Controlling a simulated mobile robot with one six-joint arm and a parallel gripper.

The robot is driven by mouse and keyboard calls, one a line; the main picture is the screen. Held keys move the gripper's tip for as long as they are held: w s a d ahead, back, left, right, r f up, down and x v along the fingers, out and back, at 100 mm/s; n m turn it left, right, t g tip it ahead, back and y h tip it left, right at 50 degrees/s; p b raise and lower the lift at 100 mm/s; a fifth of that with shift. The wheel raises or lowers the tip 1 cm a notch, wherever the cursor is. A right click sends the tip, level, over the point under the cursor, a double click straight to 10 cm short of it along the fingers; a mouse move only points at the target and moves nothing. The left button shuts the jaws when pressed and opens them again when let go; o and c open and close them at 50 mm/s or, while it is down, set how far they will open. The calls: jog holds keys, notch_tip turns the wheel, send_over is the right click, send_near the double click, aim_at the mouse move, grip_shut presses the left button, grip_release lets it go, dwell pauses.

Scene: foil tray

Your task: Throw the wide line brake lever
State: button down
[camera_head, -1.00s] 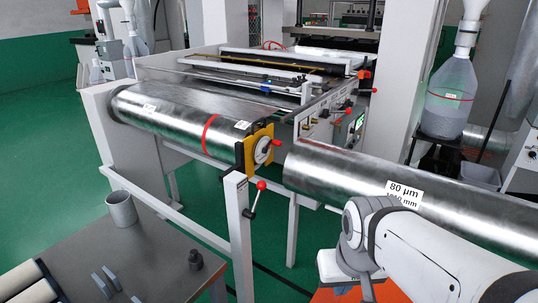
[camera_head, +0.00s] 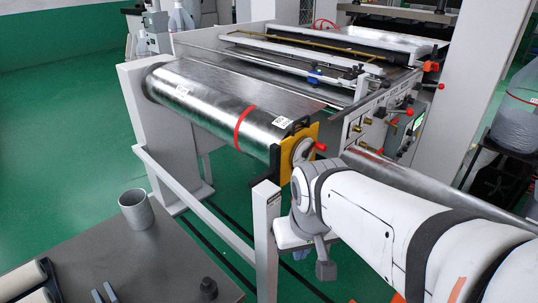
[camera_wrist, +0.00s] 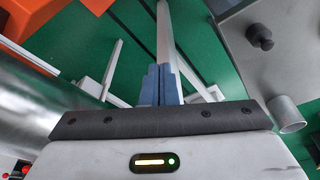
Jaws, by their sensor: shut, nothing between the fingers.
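The brake lever with the red ball knob, which showed earlier on the upper side of the white post (camera_head: 266,240), is now hidden behind my arm in the head view. The foil roll (camera_head: 205,105) has a red band and ends in a yellow chuck plate (camera_head: 313,145) with a red-knobbed handwheel. My wrist hides part of that end. In the wrist view my gripper (camera_wrist: 160,84) has its blue-grey fingers together, with nothing between them. A pale post or rail (camera_wrist: 165,35) runs beyond the fingertips. I cannot tell how far apart they are.
A grey table (camera_head: 95,255) with a cup (camera_head: 136,209) and a dark weight-like piece (camera_head: 208,288) stands at the lower left. A second metal roll (camera_head: 400,180) lies behind my arm. Green floor is open at the far left.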

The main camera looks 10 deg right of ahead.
jog(key=w+d+r+m+g+p, duration=0.1)
jog(key=w+d+m+p, duration=0.15)
jog(key=w, duration=0.45)
jog(key=w+d+r+m+g+y+p, duration=0.1)
jog(key=w+d+r+m, duration=0.1)
jog(key=w+m, duration=0.35)
jog(key=w+d+r+m+g+p, duration=0.1)
jog(key=w+d+m+g+p, duration=0.15)
jog(key=w, duration=0.55)
jog(key=w+d+f+m+y, duration=0.1)
jog(key=w+d+f+m, duration=0.25)
jog(key=w+d, duration=0.2)
jog(key=p+x, duration=0.1)
jog(key=x, duration=0.9)
jog(key=shift+a+n+p, duration=0.2)
jog(key=shift+n+p, duration=0.15)
jog(key=shift+n, duration=0.05)
